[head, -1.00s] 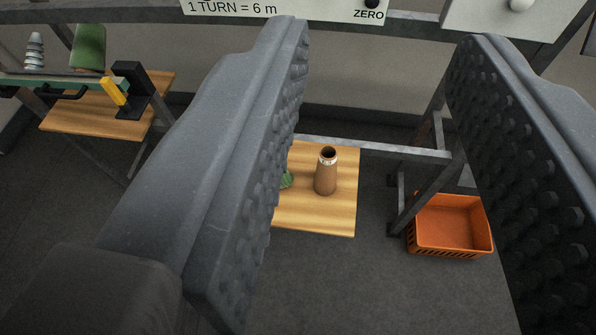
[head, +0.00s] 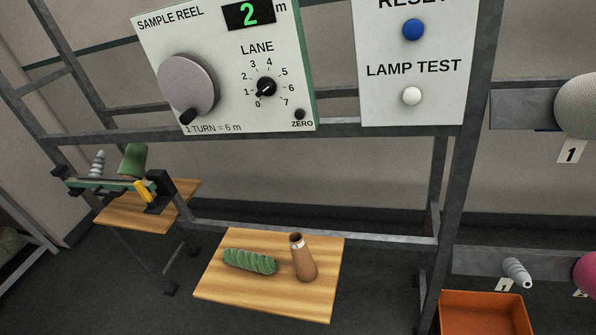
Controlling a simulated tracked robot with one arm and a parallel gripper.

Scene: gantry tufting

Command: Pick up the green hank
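The green hank (head: 250,261) is a twisted, ribbed bundle. It lies on its side on a wooden shelf board (head: 223,287) in the lower middle of the head view. A brown bottle-shaped object (head: 303,259) with a pale band near its neck stands just right of the hank, slightly tilted in the picture. My gripper is out of the picture, so its fingers cannot be seen.
A panel (head: 225,70) with a sample reel crank, a lane dial and a display reading 2 hangs above. Another panel (head: 411,97) has blue and white buttons. A second wooden board (head: 137,218) is at left; an orange crate (head: 486,316) is at lower right. Grey frame bars surround the shelf.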

